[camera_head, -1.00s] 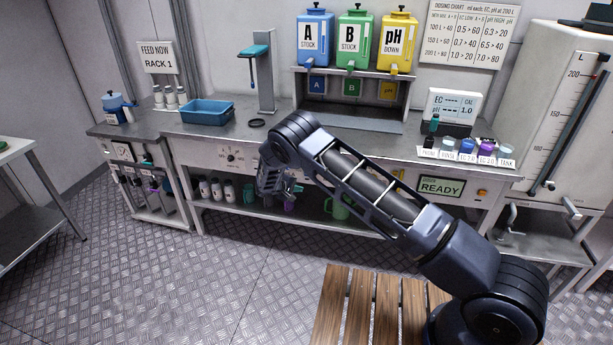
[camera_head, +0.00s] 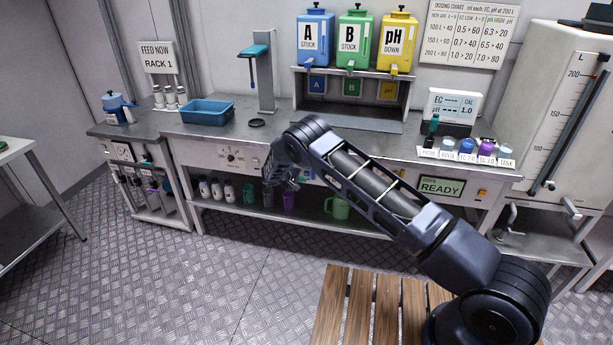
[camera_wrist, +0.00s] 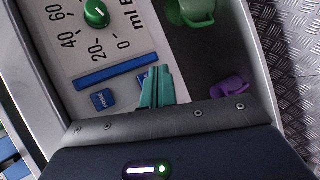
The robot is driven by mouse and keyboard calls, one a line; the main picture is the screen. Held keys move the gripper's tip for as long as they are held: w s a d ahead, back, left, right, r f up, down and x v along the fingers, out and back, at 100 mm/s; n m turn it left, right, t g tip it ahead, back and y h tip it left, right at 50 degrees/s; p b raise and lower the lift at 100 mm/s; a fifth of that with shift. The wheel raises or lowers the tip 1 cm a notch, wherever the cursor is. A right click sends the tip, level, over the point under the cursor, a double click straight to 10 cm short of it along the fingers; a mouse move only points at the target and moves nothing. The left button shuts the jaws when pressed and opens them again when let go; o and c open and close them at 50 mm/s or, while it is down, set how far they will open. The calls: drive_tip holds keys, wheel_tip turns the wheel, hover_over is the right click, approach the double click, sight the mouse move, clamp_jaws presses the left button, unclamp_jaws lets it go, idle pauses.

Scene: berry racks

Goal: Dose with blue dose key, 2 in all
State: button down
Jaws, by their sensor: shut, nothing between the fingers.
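My gripper (camera_wrist: 157,72) is shut and empty, its teal fingers together in front of the bench's front panel. In the wrist view a blue key (camera_wrist: 143,78) is partly hidden behind the fingertips; its label cannot be read, and contact cannot be told. Beside it is another blue key (camera_wrist: 103,100), with small lettering that seems to read PRIME. A blue bar (camera_wrist: 110,69) lies between the keys and a green dial knob (camera_wrist: 95,13) marked in ml. In the head view my gripper (camera_head: 288,186) is at the bench front, and my arm hides much of the panel.
A green READY display (camera_head: 441,187) is right of my arm. Blue, green and yellow stock tanks (camera_head: 315,38) stand above the bench. A wooden slatted platform (camera_head: 350,300) is in front.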

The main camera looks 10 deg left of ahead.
sight(308, 176)
drive_tip(key=shift+w, duration=0.8)
drive_tip(key=shift+w, duration=0.1)
idle(1.5)
drive_tip(key=shift+w, duration=0.3)
drive_tip(key=shift+w, duration=0.45)
idle(1.0)
drive_tip(key=shift+s, duration=0.9)
drive_tip(key=shift+s, duration=0.1)
drive_tip(key=shift+s, duration=2.4)
